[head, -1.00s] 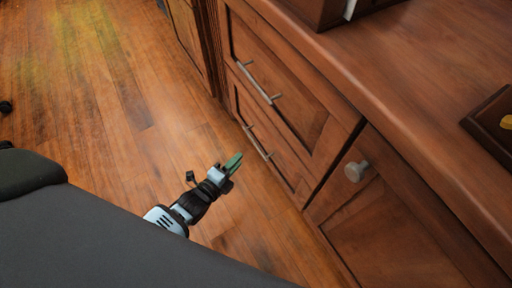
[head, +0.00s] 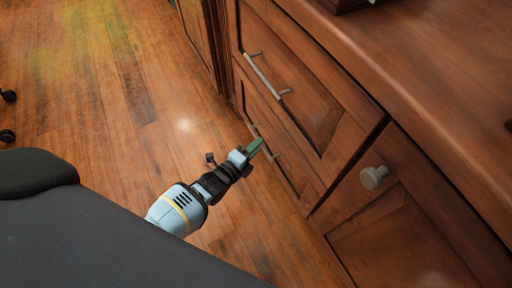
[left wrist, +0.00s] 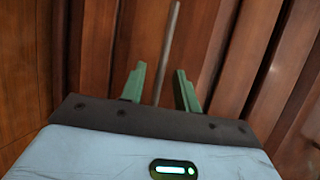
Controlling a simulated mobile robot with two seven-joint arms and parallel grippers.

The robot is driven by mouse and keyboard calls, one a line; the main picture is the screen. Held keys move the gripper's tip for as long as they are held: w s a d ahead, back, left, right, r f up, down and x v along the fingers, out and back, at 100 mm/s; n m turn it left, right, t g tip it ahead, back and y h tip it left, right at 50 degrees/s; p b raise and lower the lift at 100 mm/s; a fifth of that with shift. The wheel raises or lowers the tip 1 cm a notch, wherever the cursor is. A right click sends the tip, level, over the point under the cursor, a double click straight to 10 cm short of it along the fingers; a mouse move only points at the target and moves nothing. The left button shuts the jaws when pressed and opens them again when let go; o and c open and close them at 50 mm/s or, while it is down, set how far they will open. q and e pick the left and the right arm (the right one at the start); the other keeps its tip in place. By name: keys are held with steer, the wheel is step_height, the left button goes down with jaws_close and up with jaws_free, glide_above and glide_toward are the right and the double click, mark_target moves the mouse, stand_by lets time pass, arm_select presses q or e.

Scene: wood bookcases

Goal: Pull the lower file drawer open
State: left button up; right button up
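The lower file drawer (head: 287,158) is a wood front beneath the upper drawer and looks shut in the head view. Its bar handle (head: 272,151) is partly hidden behind my left gripper (head: 256,146). In the left wrist view, my left gripper (left wrist: 161,88) has its two green fingers apart. The metal bar handle (left wrist: 168,52) runs lengthwise in the gap between them, and neither finger visibly touches it. My right gripper is not in view.
The upper drawer (head: 310,100) with its own bar handle (head: 266,75) sits above. A cabinet door with a round knob (head: 374,177) stands to the right, under the wooden countertop (head: 420,70). Wood floor (head: 130,120) is open to the left. A dark grey surface (head: 90,235) fills the lower left.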

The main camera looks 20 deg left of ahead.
arm_select(q)
steer(key=shift+w, duration=0.15)
steer(key=shift+c, duration=0.2)
jaws_close()
